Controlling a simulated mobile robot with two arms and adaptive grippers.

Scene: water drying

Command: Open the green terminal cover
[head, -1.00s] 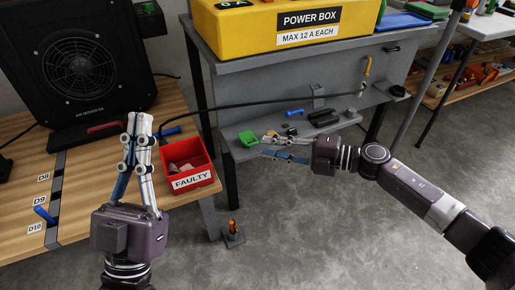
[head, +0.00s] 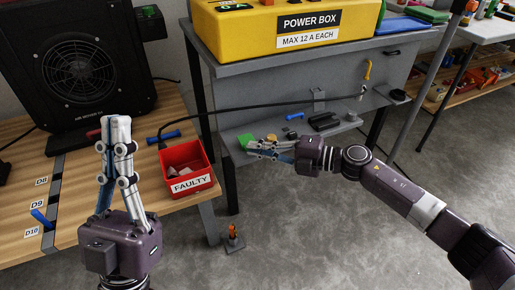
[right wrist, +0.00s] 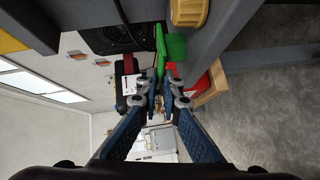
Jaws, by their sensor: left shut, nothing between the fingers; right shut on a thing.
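The green terminal cover (head: 245,140) is on the low grey shelf under the power box, at the left end. In the right wrist view it shows as a thin green panel (right wrist: 160,48) standing at an angle beside a green block (right wrist: 177,47). My right gripper (head: 252,148) reaches in from the right with its fingertips at the cover. In the right wrist view its fingertips (right wrist: 163,82) are closed at the panel's near edge; the exact contact is partly hidden. My left gripper (head: 117,120) is shut and empty, pointing up above the wooden bench.
A yellow power box (head: 290,25) stands on the grey bench. A red FAULTY bin (head: 191,182) and a black air mover (head: 80,65) are on the wooden bench. A black cable (head: 260,107) runs above the shelf. A yellow round part (right wrist: 188,12) is close to the cover.

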